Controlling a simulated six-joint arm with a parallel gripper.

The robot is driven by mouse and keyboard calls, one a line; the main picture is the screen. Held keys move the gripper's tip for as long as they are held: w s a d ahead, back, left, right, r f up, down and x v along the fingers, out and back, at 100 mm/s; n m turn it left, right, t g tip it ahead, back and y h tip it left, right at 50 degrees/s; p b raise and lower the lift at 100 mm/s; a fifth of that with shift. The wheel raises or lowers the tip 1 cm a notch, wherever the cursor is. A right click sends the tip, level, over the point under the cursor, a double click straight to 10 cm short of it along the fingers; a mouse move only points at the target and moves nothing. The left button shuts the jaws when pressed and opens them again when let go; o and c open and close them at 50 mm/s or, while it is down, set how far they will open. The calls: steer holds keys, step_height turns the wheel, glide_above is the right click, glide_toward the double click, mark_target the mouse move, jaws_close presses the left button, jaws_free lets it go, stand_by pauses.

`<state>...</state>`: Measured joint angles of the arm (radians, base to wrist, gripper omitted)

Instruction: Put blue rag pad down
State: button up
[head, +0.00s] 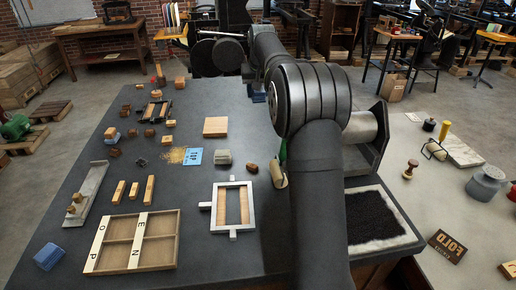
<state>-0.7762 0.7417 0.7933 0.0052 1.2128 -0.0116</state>
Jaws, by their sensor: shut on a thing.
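My arm rises from the bottom centre and reaches away over the far end of the dark bench. My gripper (256,88) is small and partly hidden behind my arm's large joint. It points down near the bench's far right edge. It is shut on the blue rag pad (258,98), which shows as a small blue patch just under the fingers. I cannot tell whether the pad touches the bench top.
A black-filled tray (375,215) stands right of my arm. The bench's far middle is fairly clear.

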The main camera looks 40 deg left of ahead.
mark_target(258, 145)
step_height(258, 145, down, 21)
steer(key=shift+r, duration=0.15)
stand_by(0.4)
steer(key=shift+f, duration=0.2)
steer(key=o, duration=1)
steer(key=shift+c, duration=0.2)
steer(key=shift+r, duration=0.1)
steer(key=v, duration=1.2)
steer(key=shift+r, duration=0.1)
